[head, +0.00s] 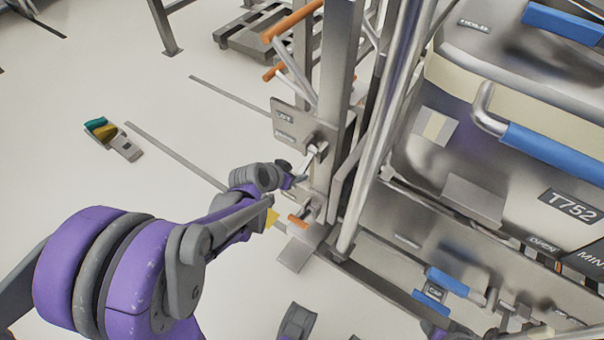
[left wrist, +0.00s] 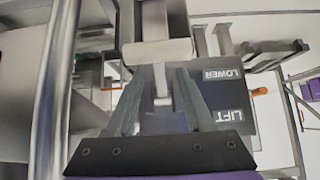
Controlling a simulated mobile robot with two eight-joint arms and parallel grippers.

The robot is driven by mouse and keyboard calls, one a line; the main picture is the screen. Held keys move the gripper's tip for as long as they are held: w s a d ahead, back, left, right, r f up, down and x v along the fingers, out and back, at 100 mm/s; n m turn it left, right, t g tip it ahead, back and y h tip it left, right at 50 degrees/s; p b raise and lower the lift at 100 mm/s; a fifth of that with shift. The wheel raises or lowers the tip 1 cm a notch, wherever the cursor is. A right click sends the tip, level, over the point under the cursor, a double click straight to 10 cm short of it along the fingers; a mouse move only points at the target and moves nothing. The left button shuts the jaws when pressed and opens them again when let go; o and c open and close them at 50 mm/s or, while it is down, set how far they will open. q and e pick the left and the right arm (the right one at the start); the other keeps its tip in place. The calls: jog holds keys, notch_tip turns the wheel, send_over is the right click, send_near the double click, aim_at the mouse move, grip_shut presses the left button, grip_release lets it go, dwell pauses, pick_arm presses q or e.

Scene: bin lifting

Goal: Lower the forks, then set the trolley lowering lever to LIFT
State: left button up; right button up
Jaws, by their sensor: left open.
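The trolley's grey label plate (head: 284,124) is fixed to the steel mast in the head view. In the left wrist view, the dark plate (left wrist: 230,110) reads LOWER and LIFT. The metal lowering lever (head: 312,155) sticks out beside the plate. In the left wrist view, the lever (left wrist: 162,85) shows between my fingers. My left gripper (head: 291,181) is at the lever, just below the plate. Its fingers (left wrist: 160,105) are apart, one on each side of the lever; contact cannot be told. The lever's exact setting and the forks' height are unclear.
A large steel bin (head: 510,190) marked T752 with blue handles stands right of the mast. Orange-tipped handles (head: 292,20) stick out above the plate. A pallet (head: 250,35) is behind. Small teal and yellow items (head: 101,129) lie on the open floor at left.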

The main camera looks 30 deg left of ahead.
aim_at(300, 172)
pick_arm(q)
jog(key=b+x, duration=0.1)
jog(key=x, duration=0.3)
jog(key=shift+w+f, duration=0.15)
jog(key=shift+d, duration=0.1)
jog(key=shift+c, duration=0.3)
grip_shut()
dwell(0.9)
